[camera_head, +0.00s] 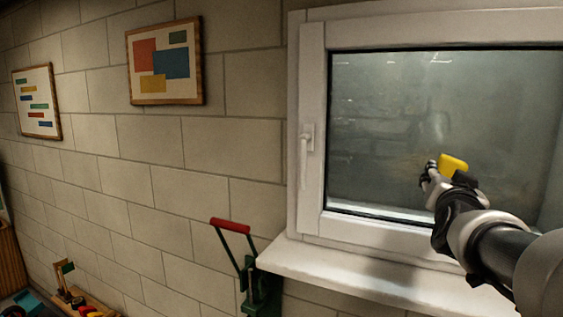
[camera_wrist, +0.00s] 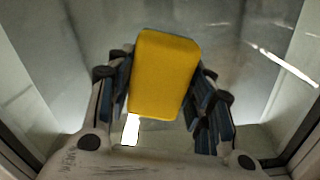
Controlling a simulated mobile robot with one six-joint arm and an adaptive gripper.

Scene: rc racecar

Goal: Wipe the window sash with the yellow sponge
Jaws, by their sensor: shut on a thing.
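The yellow sponge (camera_head: 453,164) is held up in front of the window glass in the head view. It also fills the middle of the wrist view (camera_wrist: 163,75). My gripper (camera_head: 437,172) is shut on the sponge, with its dark finger pads on both sides of it in the wrist view (camera_wrist: 160,92). The window sash (camera_head: 313,130) is a white frame around grey, hazy glass (camera_head: 385,120). Part of its lower right is hidden behind my arm. Whether the sponge touches the glass I cannot tell.
A white handle (camera_head: 306,150) is on the sash's left side. A white sill (camera_head: 340,270) juts out below. A green thing with a red-handled bar (camera_head: 231,224) stands below the sill's left end. Two framed pictures (camera_head: 165,62) (camera_head: 37,102) hang on the block wall.

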